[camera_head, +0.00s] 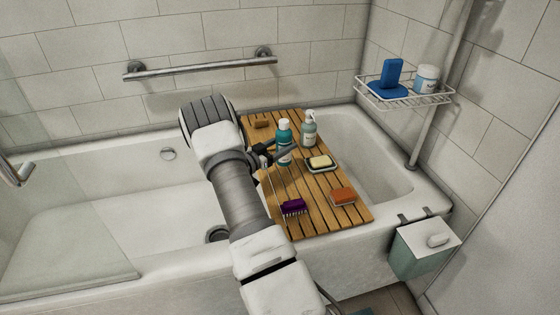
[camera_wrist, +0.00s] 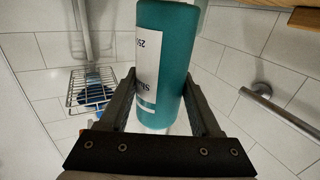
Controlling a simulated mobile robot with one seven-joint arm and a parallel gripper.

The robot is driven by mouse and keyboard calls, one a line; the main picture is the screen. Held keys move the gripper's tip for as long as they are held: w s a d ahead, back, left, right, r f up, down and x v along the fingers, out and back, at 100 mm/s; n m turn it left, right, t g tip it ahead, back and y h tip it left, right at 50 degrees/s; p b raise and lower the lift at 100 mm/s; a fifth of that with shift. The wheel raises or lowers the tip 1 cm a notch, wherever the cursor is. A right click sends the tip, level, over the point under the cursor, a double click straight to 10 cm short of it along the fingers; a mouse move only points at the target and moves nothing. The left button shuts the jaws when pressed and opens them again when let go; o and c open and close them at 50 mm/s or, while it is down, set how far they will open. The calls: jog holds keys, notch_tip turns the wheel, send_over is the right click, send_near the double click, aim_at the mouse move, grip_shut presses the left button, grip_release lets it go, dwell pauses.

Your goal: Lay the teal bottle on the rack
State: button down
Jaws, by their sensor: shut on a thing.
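The teal bottle (camera_head: 284,135) has a pale cap and a white label, and is upright over the wooden slatted board in the head view. My gripper (camera_head: 270,153) is shut on it from the left side. In the wrist view, the teal bottle (camera_wrist: 175,60) lies between the two fingers of my gripper (camera_wrist: 165,105). I cannot tell whether its base touches the board. The rack also shows in the wrist view (camera_wrist: 92,92).
The wooden board (camera_head: 318,212) spans the bathtub. On it are a pump bottle (camera_head: 308,130) close right of the teal bottle, a soap dish (camera_head: 320,163), an orange sponge (camera_head: 342,196), a purple brush (camera_head: 293,206) and a brown block (camera_head: 261,123). A grab bar (camera_head: 200,67) is behind.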

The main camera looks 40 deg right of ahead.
jog(key=shift+w+a+f, duration=0.35)
jog(key=shift+w+f, duration=0.1)
jog(key=shift+w, duration=0.25)
jog(key=shift+f+b, duration=0.9)
jog(key=shift+f, duration=1.05)
jog(key=shift+f, duration=0.2)
jog(key=shift+c, duration=0.5)
grip_release()
